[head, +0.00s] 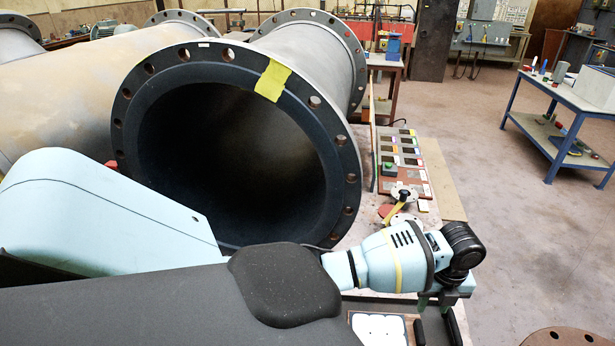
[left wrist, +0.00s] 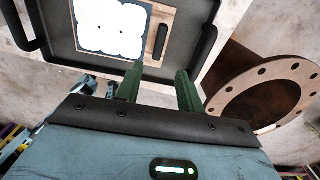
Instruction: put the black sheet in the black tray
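The black tray (left wrist: 207,45) has raised black handles. It fills the top of the left wrist view and shows partly at the bottom of the head view (head: 453,326). Inside it lie a wooden board (left wrist: 163,12) and a white lobed piece (left wrist: 112,27). My left gripper (left wrist: 158,72) is open, with nothing visible between its green fingers. It is over the near edge of the tray and also shows in the head view (head: 437,300). I cannot clearly identify the black sheet; several small dark swatches (head: 408,150) lie on a sample board. My right gripper is out of view.
A large rubber-lined flanged pipe (head: 335,130) stands behind my left arm. A rusty flange ring (left wrist: 262,88) lies right of the tray. The sample board (head: 402,190) and small flanged parts (head: 400,192) are farther back. A blue workbench (head: 560,105) stands across open floor.

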